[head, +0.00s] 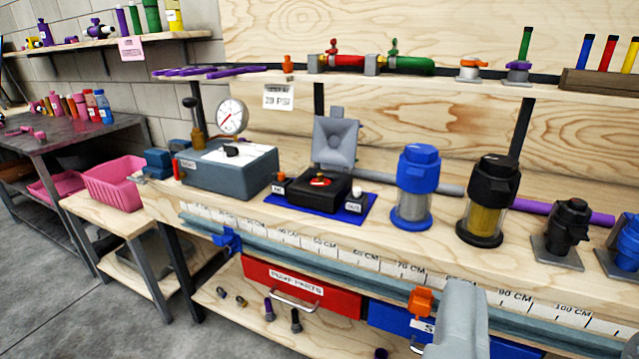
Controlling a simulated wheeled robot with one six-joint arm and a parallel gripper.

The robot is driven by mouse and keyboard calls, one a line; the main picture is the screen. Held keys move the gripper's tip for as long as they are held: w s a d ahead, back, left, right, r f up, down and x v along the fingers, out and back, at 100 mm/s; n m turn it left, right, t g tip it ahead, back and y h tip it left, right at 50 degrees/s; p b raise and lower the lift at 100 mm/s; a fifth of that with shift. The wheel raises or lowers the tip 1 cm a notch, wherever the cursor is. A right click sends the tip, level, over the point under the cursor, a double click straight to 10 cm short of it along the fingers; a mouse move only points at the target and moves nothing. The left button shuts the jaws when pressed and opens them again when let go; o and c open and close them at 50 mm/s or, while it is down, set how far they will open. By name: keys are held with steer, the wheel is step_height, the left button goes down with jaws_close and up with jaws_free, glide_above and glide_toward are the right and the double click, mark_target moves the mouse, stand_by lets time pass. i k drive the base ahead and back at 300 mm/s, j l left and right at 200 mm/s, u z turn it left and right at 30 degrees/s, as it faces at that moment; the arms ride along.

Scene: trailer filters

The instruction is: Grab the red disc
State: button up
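The red disc (319,182) lies in the round recess on top of a small black box (312,192). Something dark covers part of the disc. The box's grey lid (336,140) stands open behind it. The box sits on a blue mat (352,208) on the workbench. A light grey part (458,322) at the bottom edge, right of centre, looks like my gripper. It is well to the right of the disc, nearer the camera and apart from it. Its fingertips are not clear, so I cannot tell whether it is open.
A grey gauge box (226,167) stands left of the disc's box. A blue-topped filter (417,185) and a black-topped filter (488,198) stand to the right. A ruler strip (330,245), an orange clamp (421,301) and a red drawer (300,288) line the bench front.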

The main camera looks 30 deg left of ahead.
mark_target(321, 181)
steer(key=i+l+u, duration=0.1)
steer(key=u, duration=0.25)
steer(key=i+l+u, duration=0.1)
steer(key=u, duration=0.25)
steer(key=i+l+u, duration=0.1)
steer(key=u, duration=0.25)
steer(key=i+l+u, duration=0.1)
steer(key=l, duration=0.3)
steer(key=i+l+u, duration=0.1)
steer(key=l, duration=0.35)
steer(key=i+l, duration=0.2)
steer(key=l, duration=0.25)
steer(key=i+l+u, duration=0.15)
steer(key=l, duration=0.3)
steer(key=l+u, duration=0.1)
steer(key=l, duration=0.35)
